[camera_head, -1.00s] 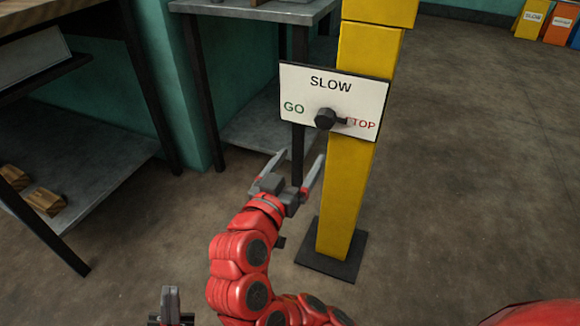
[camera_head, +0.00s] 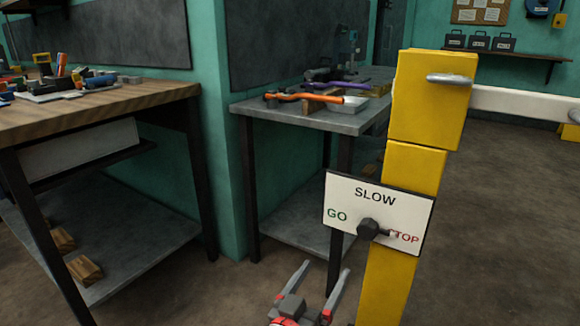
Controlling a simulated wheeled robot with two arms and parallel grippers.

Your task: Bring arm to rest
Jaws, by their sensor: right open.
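My right gripper (camera_head: 320,283) is at the bottom centre of the head view. Its two fingers are spread with nothing between them. It is below and left of a white sign panel (camera_head: 347,192) on a yellow post (camera_head: 388,282). The panel reads SLOW, GO and STOP. Its dark knob (camera_head: 369,229) has a pointer toward STOP. The gripper appears apart from the panel and post. Most of my right arm is below the frame. My left gripper is not in view.
A grey metal table (camera_head: 300,116) with tools stands behind the post. A wooden-topped workbench (camera_head: 110,100) is at left. A white barrier arm (camera_head: 520,103) extends right from the post's top. Open floor (camera_head: 500,220) lies right of the post.

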